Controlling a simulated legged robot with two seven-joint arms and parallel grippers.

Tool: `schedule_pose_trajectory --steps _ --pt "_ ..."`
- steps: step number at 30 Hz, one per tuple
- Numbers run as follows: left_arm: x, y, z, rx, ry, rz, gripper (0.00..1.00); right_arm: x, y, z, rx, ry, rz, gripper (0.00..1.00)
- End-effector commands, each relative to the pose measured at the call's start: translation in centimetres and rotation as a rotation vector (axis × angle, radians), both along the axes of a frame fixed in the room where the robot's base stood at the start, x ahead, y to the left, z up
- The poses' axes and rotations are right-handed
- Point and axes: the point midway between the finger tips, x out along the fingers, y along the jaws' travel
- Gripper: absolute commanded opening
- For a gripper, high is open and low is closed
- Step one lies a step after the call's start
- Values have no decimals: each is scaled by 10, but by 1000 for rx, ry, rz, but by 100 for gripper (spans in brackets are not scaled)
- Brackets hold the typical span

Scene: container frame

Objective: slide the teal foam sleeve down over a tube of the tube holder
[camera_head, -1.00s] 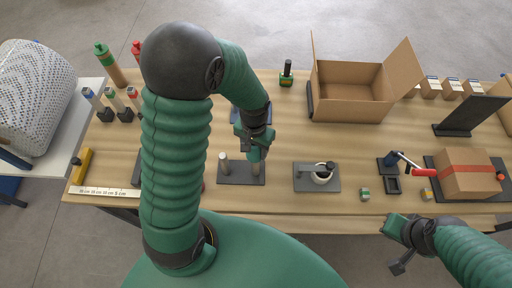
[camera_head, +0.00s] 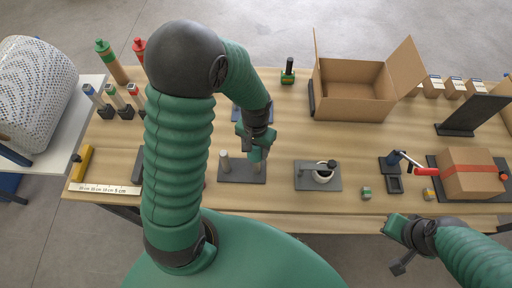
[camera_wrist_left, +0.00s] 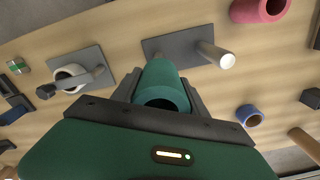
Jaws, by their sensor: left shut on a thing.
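The teal foam sleeve (camera_wrist_left: 160,88) is between the fingers of my left gripper (camera_wrist_left: 160,98), its open end facing the wrist camera. In the head view my left gripper (camera_head: 258,152) hangs over the right part of the tube holder (camera_head: 240,178). The holder is a dark plate, also in the left wrist view (camera_wrist_left: 178,46). Its bare pale tube (camera_head: 224,162) stands at the left, and shows right of the sleeve in the left wrist view (camera_wrist_left: 216,54). The other tube (camera_head: 257,167) is mostly hidden below the gripper; I cannot tell whether the sleeve surrounds it. My right gripper (camera_head: 398,232) is at the table's front edge.
A dark plate with a white ring and a crank-like part (camera_head: 318,175) lies right of the holder. A pink sleeve (camera_wrist_left: 262,8) and a blue ring (camera_wrist_left: 249,116) lie around it. An open cardboard box (camera_head: 350,88) stands behind, and bare wood lies between.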

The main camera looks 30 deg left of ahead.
Motion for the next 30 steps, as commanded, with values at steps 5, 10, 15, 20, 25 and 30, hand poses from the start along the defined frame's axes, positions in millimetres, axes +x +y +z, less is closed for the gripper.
schedule_pose_trajectory --steps 5,10,15,20,25,30 --pt "0 0 -3 0 0 0 14 0 0 -3 0 0 0 0" --pt "0 0 -6 0 0 0 14 0 0 -4 0 0 0 0" --pt "0 0 -8 0 0 0 14 0 0 -6 0 0 0 0" --pt "0 0 -11 0 0 0 14 0 0 -8 0 0 0 0" --pt "0 0 -13 0 -1 0 14 0 0 -10 0 0 0 0" --pt "0 0 -16 0 -1 0 14 0 0 -11 0 0 0 0"
